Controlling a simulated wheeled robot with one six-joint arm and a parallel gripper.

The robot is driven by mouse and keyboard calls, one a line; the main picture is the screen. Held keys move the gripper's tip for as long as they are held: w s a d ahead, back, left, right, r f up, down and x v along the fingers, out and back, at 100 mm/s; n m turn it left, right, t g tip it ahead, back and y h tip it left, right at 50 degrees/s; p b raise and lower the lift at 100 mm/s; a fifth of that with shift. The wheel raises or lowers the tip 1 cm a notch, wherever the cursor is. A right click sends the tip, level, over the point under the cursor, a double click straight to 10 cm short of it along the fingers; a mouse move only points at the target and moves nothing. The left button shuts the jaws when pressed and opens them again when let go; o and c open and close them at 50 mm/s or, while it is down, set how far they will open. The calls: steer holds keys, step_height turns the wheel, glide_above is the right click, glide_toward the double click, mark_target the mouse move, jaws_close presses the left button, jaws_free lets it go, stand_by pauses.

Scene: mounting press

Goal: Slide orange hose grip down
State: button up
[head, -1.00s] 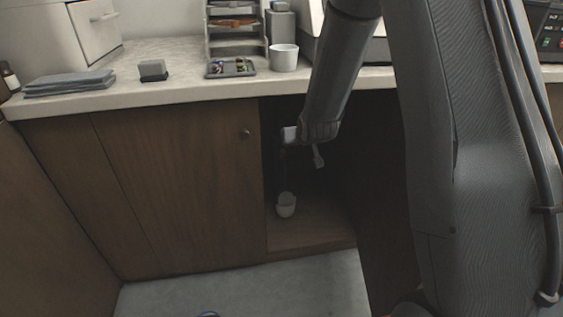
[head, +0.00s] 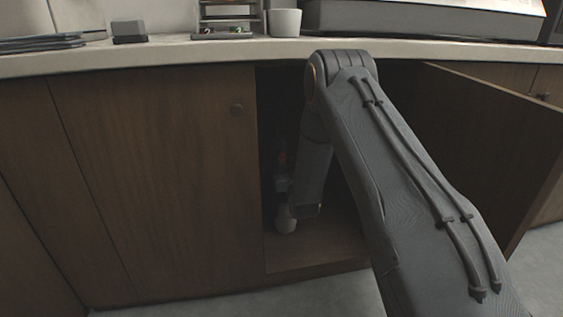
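The inside of the open cabinet under the counter is dark. A small dull orange patch (head: 282,159), which looks like the hose grip, shows at the left of the opening, just left of my arm. Below it a pale, rounded, cup-like piece (head: 286,221) sits low near the cabinet floor. My arm reaches into the opening and its end link points down. My gripper (head: 283,185) shows only as a small pale patch between the orange and the cup-like piece. Its fingers are too dark and hidden to read, and I cannot tell whether it touches the grip.
A closed wooden door (head: 165,180) with a round knob is left of the opening. An open door (head: 490,150) swings out on the right.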

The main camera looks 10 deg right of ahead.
mark_target(283, 156)
steer(key=w+b, duration=0.3)
steer(key=w, duration=0.4)
steer(key=shift+w, duration=0.35)
steer(key=shift+r, duration=0.1)
jaws_close()
